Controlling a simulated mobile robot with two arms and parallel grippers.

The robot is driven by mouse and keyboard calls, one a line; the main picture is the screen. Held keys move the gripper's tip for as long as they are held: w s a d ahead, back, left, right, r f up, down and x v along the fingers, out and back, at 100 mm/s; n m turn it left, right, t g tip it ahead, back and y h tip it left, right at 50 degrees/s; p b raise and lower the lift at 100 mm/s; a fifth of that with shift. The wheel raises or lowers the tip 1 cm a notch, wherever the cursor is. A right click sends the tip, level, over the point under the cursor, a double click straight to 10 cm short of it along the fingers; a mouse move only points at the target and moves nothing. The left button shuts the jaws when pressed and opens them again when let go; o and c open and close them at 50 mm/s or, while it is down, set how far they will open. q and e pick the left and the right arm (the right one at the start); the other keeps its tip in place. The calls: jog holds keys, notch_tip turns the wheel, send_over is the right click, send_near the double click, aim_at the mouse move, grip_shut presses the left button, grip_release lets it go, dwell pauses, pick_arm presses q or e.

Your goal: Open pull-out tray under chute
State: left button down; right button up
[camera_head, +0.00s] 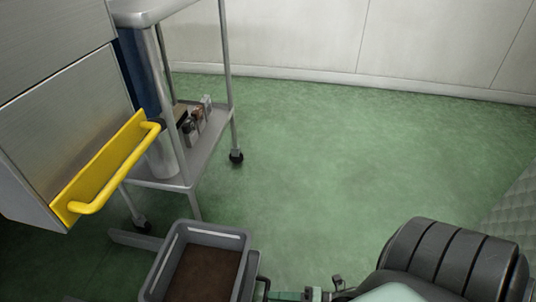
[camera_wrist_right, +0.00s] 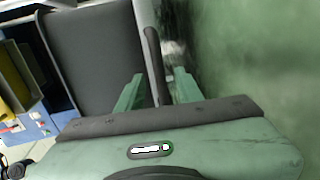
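A grey pull-out tray (camera_head: 207,233) with a brown inside is at the bottom of the head view, low near the floor. A dark upright handle bar (camera_head: 264,288) is on its right side. In the right wrist view, the handle (camera_wrist_right: 153,55) stands in front of a dark grey panel (camera_wrist_right: 95,55). My right gripper (camera_wrist_right: 157,92) is open, with one green finger on each side of the handle and gaps visible. In the head view, only part of my right gripper shows at the bottom edge, beside the handle. My left gripper is not in view.
A metal housing with a yellow handle (camera_head: 108,175) overhangs at the left. A wheeled metal cart (camera_head: 205,145) with small items on its lower shelf stands behind the tray. The green floor (camera_head: 330,160) to the right is clear up to the pale wall (camera_head: 300,35).

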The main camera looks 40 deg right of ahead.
jog(key=v, duration=0.3)
jog(key=shift+s+d+r+p, duration=0.1)
jog(key=shift+s+d+p, duration=0.15)
jog(key=shift+s+p, duration=0.05)
dwell(0.4)
